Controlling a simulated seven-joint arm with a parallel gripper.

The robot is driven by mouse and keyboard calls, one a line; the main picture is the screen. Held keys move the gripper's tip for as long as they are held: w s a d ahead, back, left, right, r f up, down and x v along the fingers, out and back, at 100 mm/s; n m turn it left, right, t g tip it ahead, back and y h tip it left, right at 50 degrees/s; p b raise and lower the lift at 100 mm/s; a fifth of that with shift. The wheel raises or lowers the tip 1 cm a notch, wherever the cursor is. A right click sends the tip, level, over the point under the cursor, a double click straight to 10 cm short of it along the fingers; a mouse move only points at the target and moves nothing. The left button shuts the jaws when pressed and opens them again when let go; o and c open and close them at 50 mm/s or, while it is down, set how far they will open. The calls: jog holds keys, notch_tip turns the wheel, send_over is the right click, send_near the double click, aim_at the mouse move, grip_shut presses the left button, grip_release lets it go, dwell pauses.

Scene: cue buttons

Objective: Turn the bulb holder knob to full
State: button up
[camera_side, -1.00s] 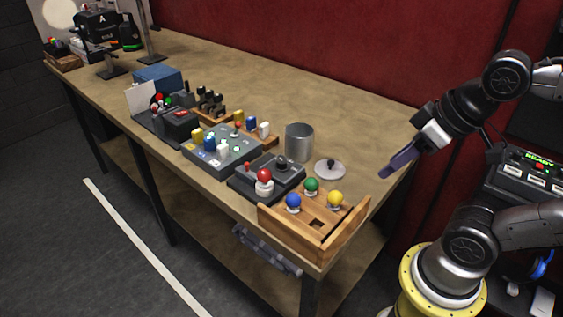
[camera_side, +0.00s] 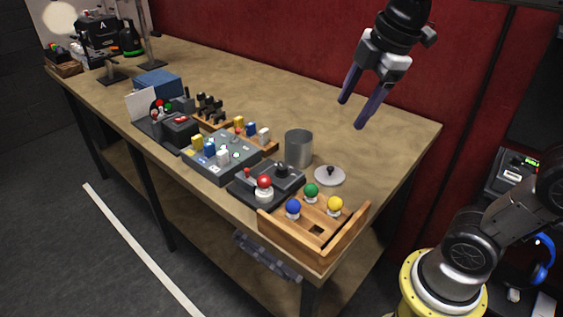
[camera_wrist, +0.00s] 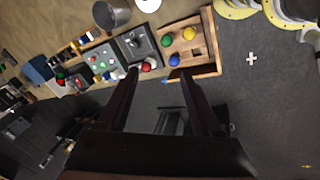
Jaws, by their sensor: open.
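A dark box (camera_side: 243,189) near the table's front edge carries a large red ball (camera_side: 264,181) on a white base and a round dark knob (camera_side: 282,169). I take it for the bulb holder but cannot be sure. The box also shows in the wrist view (camera_wrist: 138,48), with the red ball (camera_wrist: 146,67) at its lower edge. The knob's setting is too small to read. My gripper (camera_side: 353,112) is open and empty, high above the right part of the table, its fingers pointing down-left. It is well apart from the knob. In the wrist view its fingers (camera_wrist: 158,73) are spread.
A wooden tray (camera_side: 285,236) with blue, green and yellow balls stands right of the box. A metal cup (camera_side: 299,149) and a grey lid (camera_side: 330,176) stand behind. A grey panel (camera_side: 205,167) lies left. The back right tabletop is clear.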

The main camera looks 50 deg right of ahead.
jog(key=w+n+g, duration=0.1)
jog(key=w+n, duration=0.2)
jog(key=w, duration=0.4)
jog(key=n+g, duration=0.2)
jog(key=g, duration=0.1)
send_over(282, 167)
notch_tip(282, 167, down, 9)
notch_tip(282, 167, down, 14)
jog(key=shift+w+r, duration=0.1)
grip_shut()
